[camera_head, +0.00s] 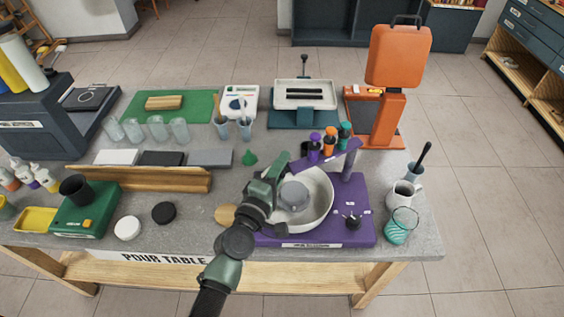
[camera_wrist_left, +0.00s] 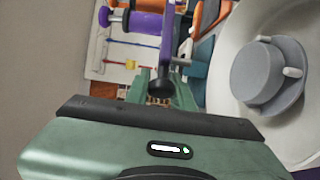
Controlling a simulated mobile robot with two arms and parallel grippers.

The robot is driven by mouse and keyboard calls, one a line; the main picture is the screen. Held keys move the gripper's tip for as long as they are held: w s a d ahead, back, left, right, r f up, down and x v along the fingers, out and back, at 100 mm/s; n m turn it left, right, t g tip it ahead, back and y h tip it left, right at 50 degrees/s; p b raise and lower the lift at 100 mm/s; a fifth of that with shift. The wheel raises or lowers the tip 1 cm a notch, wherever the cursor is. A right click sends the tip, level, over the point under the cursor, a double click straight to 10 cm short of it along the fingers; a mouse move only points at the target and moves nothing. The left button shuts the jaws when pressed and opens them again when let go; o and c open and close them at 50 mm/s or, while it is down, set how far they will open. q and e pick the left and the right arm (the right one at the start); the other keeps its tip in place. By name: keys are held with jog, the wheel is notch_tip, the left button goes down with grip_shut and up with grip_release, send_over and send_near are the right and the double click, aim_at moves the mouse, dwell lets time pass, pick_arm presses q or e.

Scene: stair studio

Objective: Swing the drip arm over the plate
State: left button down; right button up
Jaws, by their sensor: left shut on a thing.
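The purple drip arm (camera_head: 325,156) reaches left from a post (camera_head: 347,168) on the purple machine (camera_head: 350,210) and carries several coloured bottles (camera_head: 329,142). It lies over the back rim of the round white plate or basin (camera_head: 325,205); I cannot tell which. A grey round piece (camera_head: 294,196) sits in its middle. My left gripper (camera_head: 279,168) is at the drip arm's free end, above the basin's back left rim. In the wrist view my left gripper (camera_wrist_left: 162,88) is shut on the arm's dark end knob (camera_wrist_left: 161,84). The fingertips are partly hidden. My right gripper is not in view.
A white jug (camera_head: 400,195) and a teal glass (camera_head: 401,228) stand right of the machine. A green cone (camera_head: 249,157) and clear cups (camera_head: 156,128) stand to the back left. The orange press (camera_head: 390,90) rises behind. A wooden paddle (camera_head: 226,214) lies beside the basin.

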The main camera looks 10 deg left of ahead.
pick_arm(q)
jog(key=shift+a+f, duration=0.3)
jog(key=c, duration=1.4)
grip_release()
jog(key=shift+o, duration=0.8)
jog(key=shift+s+a+r, duration=0.1)
jog(key=shift+a, duration=0.1)
jog(key=b+v, duration=0.2)
jog(key=v, duration=0.6)
jog(key=shift+a+r, duration=0.1)
